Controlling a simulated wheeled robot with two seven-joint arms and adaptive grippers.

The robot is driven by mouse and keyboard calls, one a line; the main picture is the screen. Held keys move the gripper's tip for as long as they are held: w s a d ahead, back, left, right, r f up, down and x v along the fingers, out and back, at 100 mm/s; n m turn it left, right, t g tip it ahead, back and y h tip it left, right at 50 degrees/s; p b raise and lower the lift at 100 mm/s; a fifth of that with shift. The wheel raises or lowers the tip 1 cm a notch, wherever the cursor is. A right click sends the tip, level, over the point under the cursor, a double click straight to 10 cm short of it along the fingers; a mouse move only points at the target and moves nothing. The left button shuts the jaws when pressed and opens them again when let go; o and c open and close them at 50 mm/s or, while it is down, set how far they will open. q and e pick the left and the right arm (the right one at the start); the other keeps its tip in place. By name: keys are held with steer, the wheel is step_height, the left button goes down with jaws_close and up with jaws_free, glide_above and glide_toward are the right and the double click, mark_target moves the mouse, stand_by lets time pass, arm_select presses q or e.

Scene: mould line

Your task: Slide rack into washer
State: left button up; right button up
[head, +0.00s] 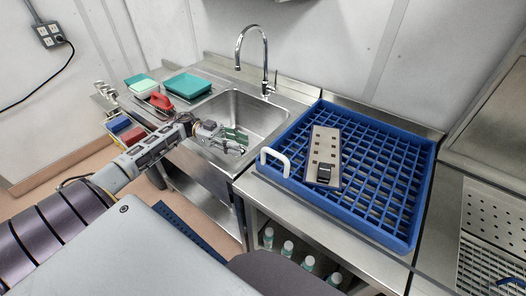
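The blue rack (424,208) lies flat on the steel counter right of the sink. It is a square grid tray with a raised rim and a white handle (275,160) on its left side. A grey mould plate (325,148) with square holes and a dark block near its front end lies on the rack. My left gripper (240,142) is over the sink, left of the handle and apart from it. Its fingers look spread, with nothing clearly held. My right gripper is out of view. At the right edge is a perforated steel surface (492,222), perhaps part of the washer.
The steel sink (246,108) with its tall tap (266,62) is left of the rack. Green trays (188,84), a red-handled brush (160,101) and coloured bins (131,135) are at the far left. Several bottles (287,248) stand under the counter.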

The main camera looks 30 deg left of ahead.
mark_target(263, 153)
arm_select(q)
steer(key=d, duration=0.5)
steer(key=w+d, duration=0.1)
steer(key=d, duration=0.1)
steer(key=shift+d, duration=0.4)
steer(key=shift+d+b, duration=0.3)
steer(key=shift+d, duration=0.55)
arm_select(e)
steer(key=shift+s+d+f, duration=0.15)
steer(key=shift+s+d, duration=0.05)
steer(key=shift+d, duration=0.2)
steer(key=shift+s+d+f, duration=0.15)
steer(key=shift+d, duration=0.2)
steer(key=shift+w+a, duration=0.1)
